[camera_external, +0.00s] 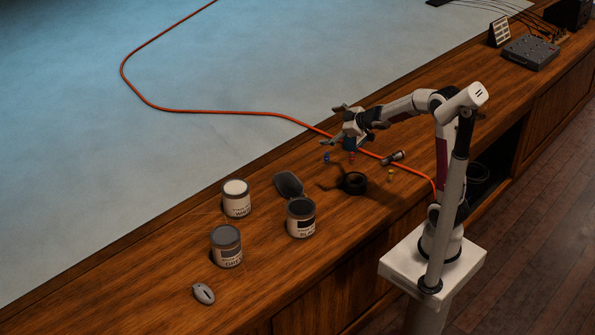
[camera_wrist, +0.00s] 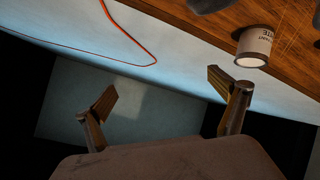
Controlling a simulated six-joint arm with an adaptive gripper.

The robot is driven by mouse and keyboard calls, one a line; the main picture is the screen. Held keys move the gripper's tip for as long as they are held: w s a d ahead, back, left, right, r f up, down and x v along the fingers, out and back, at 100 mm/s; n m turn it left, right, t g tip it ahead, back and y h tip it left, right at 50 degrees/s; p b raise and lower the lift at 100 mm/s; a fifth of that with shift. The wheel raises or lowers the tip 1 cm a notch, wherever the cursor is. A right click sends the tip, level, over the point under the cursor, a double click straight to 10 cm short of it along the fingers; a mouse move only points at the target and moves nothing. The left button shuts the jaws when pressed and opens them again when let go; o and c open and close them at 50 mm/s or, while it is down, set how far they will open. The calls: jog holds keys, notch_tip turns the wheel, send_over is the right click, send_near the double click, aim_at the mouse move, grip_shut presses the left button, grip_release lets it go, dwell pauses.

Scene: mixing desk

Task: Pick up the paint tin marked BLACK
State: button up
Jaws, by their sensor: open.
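The paint tin marked BLACK (camera_external: 300,222) stands upright on the wooden desk, with a dark top and a pale label. The tin marked WHITE (camera_external: 236,203), with a pale top, stands behind it to the left. A grey-topped tin (camera_external: 227,252), its label apparently reading GREY, stands to its front left. My gripper (camera_external: 334,126) is open and empty above the desk, up and right of the BLACK tin and well apart from it. In the wrist view my open fingers (camera_wrist: 162,86) have nothing between them, and the WHITE tin (camera_wrist: 254,48) shows at upper right.
A dark rounded object (camera_external: 289,184) lies right behind the BLACK tin. An orange cable (camera_external: 230,112) crosses the desk under my arm.

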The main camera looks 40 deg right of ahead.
aim_at(312, 203)
jog(key=w+a+f+n+g+y, duration=0.3)
jog(key=a+f+n+y, duration=0.3)
jog(key=a+f+y, duration=0.6)
jog(key=s+a+f+n+g+y, duration=0.1)
jog(key=s+f+g, duration=0.1)
jog(key=s+g, duration=0.1)
jog(key=s+a+f+n+g+y, duration=0.2)
jog(key=s+f+g, duration=0.1)
jog(key=s, duration=0.2)
jog(key=s+a+f+n+g+y, duration=0.1)
jog(key=s+a+f+g+y, duration=0.1)
jog(key=s, duration=0.3)
jog(key=shift+s+a+f+n+g, duration=0.15)
jog(key=shift+f+n+g, duration=0.2)
jog(key=shift+f, duration=0.4)
jog(key=shift+a, duration=0.1)
jog(key=shift+a, duration=1.2)
